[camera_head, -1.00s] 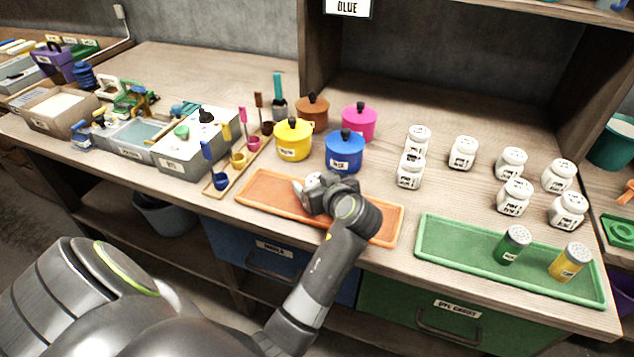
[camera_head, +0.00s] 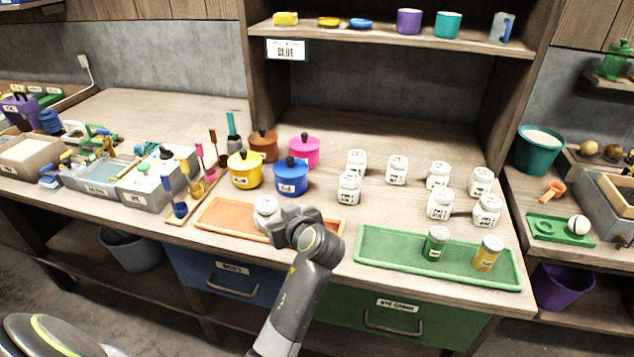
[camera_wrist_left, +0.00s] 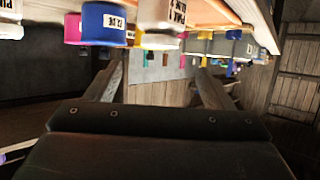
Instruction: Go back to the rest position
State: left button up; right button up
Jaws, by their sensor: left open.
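My left gripper (camera_head: 276,230) is over the front edge of the orange tray (camera_head: 222,217), and its arm comes up from below. In the left wrist view the two fingers stand wide apart with nothing between them (camera_wrist_left: 158,82). A white jar (camera_head: 265,207) stands upright on the orange tray just behind and left of the gripper. The gripper covers the jar's lower right part, and I cannot tell whether they touch. A white labelled jar also shows beyond the fingers in the left wrist view (camera_wrist_left: 160,17). My right gripper is not in view.
The green tray (camera_head: 385,258) holds a green shaker (camera_head: 436,244) and a yellow shaker (camera_head: 488,254). Several white jars (camera_head: 397,170) stand behind it. The blue pot (camera_head: 291,178) and yellow pot (camera_head: 245,170) stand behind the orange tray. A shelf (camera_head: 390,36) hangs above. Open floor lies before the drawers.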

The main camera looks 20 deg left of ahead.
pick_arm(q)
jog(key=s+a+f+m+g+h, duration=0.2)
jog(key=s+f+m+h, duration=0.2)
jog(key=s+f, duration=0.85)
jog(key=s+d+m+g+h, duration=0.1)
jog(key=s+d+m+h, duration=0.15)
jog(key=s, duration=0.75)
jog(key=s+d+m+g+h, duration=0.1)
jog(key=s+d+m+h, duration=0.2)
jog(key=s, duration=0.6)
notch_tip(320, 180, down, 25)
jog(key=a+m+g, duration=0.1)
jog(key=a, duration=0.1)
jog(key=s+d+f+g, duration=0.1)
jog(key=s+f, duration=1.4)
jog(key=f, duration=0.1)
jog(key=shift+s+f+h, duration=0.15)
jog(key=shift+s+h, duration=0.15)
jog(key=shift+h, duration=0.05)
jog(key=shift+d, duration=0.1)
jog(key=shift+c, duration=0.4)
